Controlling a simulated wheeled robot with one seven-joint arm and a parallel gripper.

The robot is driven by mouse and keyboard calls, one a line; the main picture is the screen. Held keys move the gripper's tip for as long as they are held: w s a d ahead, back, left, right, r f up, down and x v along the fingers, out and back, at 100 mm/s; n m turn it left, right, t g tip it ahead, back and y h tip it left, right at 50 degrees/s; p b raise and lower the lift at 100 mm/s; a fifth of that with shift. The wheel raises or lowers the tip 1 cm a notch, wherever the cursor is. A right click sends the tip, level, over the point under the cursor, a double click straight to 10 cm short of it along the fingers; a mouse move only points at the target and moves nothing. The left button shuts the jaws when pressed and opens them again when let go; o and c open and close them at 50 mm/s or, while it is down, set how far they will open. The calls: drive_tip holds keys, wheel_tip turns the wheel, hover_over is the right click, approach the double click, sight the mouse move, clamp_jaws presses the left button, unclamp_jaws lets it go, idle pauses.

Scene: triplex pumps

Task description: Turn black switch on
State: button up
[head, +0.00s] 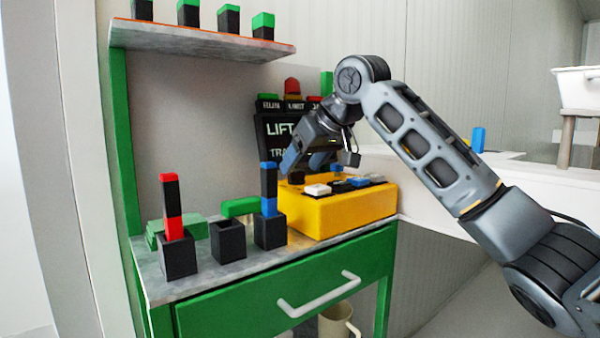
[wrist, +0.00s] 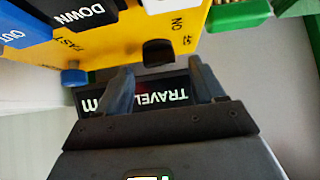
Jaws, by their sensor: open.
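The yellow control box (head: 335,214) sits on the bench with several buttons and switches on its top. A small dark switch (head: 297,178) stands at the box's back left corner. In the wrist view the black switch (wrist: 158,52) is at the panel edge, near the "ON" lettering. My gripper (head: 306,164) is above the back left of the box, pointing down. In the wrist view my gripper (wrist: 162,68) is open, with the black switch ahead, between the finger lines. Nothing is between the fingers. I cannot tell whether a finger touches the switch.
A dark sign panel (head: 275,135) with "LIFT" lettering stands behind the box. A white button (head: 317,190) and a blue knob (wrist: 74,77) are near. Black holders with red (head: 173,227) and blue (head: 269,205) blocks stand left. A shelf (head: 190,42) is above.

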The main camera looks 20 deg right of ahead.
drive_tip(key=shift+x, duration=1.1)
drive_tip(key=c, duration=1.1)
